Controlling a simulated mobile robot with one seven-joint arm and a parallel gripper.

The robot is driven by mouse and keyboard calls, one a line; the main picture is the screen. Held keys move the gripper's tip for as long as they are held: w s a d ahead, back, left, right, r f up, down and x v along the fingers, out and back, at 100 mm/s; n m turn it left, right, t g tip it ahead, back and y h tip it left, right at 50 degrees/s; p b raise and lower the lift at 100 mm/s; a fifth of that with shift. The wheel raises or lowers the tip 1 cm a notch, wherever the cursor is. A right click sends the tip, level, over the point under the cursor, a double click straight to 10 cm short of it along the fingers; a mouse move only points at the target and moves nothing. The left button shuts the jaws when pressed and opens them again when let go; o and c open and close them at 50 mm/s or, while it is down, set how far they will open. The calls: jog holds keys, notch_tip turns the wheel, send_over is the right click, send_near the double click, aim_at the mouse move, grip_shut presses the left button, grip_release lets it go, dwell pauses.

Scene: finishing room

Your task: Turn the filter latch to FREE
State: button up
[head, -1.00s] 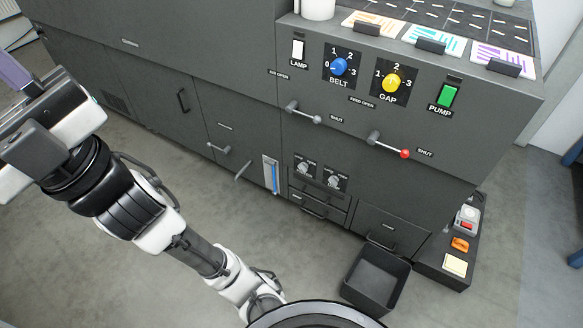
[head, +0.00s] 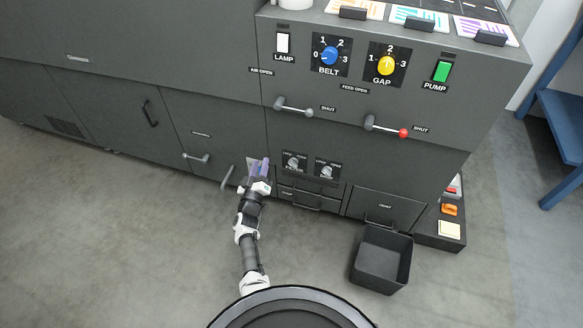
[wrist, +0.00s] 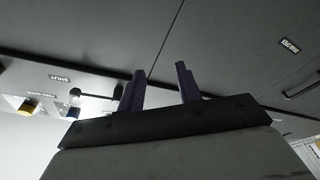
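Two small rotary latches, the left one (head: 293,163) and the right one (head: 326,171), sit on dark plates low on the grey machine front. Their lettering is too small to read, so I cannot tell which is the filter latch or how it is set. My gripper (head: 259,166) is left of them, in front of the lower panel. Its purple fingers point up and stand apart with nothing between them; the wrist view also shows my gripper (wrist: 160,88) open and empty. Neither latch can be made out in the wrist view.
Levers with a grey ball (head: 309,112) and a red ball (head: 403,132) stick out above. A grey lever (head: 197,157) and an upright handle (head: 228,178) are left of my gripper. An open black bin (head: 381,260) stands on the floor at right. The left floor is clear.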

aim_at(292, 166)
jog(key=s+d+f+g+h, duration=0.2)
jog(key=s+d+f+g, duration=0.15)
jog(key=d+f, duration=0.5)
jog(key=shift+t, duration=0.45)
jog(key=shift+a+f+b+x, duration=0.2)
jog(key=shift+f+b+x, duration=0.15)
jog(key=shift+b+x, duration=1.75)
jog(key=shift+a+f+b+x, duration=0.15)
jog(key=shift+f+b+x, duration=0.2)
jog(key=shift+b+x, duration=1.75)
jog(key=shift+a+f+b+x, duration=0.2)
jog(key=shift+f+b+x, duration=0.15)
jog(key=shift+b+x, duration=1.75)
jog(key=c, duration=0.6)
